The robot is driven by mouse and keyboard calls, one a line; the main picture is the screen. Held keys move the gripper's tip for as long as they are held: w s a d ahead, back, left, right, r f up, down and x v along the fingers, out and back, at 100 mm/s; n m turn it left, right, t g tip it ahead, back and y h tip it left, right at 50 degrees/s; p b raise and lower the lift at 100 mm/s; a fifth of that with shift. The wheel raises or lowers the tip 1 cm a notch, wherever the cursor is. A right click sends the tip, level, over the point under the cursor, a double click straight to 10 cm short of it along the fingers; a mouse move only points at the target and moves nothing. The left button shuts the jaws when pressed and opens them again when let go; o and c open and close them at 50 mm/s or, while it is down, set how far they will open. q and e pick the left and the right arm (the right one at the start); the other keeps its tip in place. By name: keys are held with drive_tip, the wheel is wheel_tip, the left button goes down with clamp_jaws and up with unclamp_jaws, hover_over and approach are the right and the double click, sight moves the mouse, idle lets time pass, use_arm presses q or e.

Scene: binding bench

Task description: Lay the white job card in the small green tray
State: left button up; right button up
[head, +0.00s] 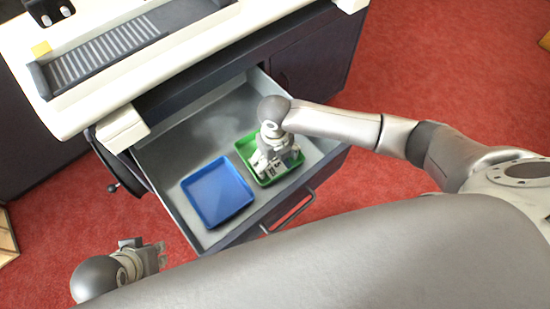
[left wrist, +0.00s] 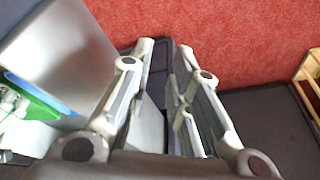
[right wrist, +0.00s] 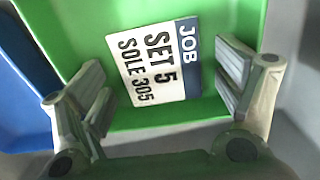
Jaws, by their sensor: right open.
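The white job card (right wrist: 155,65) has a blue band and reads "JOB SET 5 SOLE 305". In the right wrist view it lies on the floor of the small green tray (right wrist: 245,20), slightly turned. The green tray (head: 242,147) sits in the open drawer. My right gripper (head: 270,170) is over the green tray, its open fingers (right wrist: 160,85) on either side of the card and apart from it. In the head view the gripper mostly hides the card. My left gripper (head: 160,258) is outside the drawer at the lower left, empty, with a gap between its fingers (left wrist: 164,45).
A blue tray (head: 217,192) lies beside the green one in the grey metal drawer (head: 180,150). The drawer handle (head: 290,212) is at its front. The white bench top (head: 80,110) above holds a dark ribbed holder (head: 110,45). Red floor surrounds the bench.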

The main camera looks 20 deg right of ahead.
sight(275, 163)
wheel_tip(275, 163, up, 6)
drive_tip(key=shift+p, duration=1.1)
use_arm(q)
drive_tip(key=p+x, duration=0.1)
drive_tip(key=x, duration=0.5)
drive_tip(key=shift+s+d+p, duration=0.15)
drive_tip(key=shift+p, duration=0.2)
use_arm(e)
wheel_tip(275, 163, up, 6)
drive_tip(key=shift+r, duration=0.15)
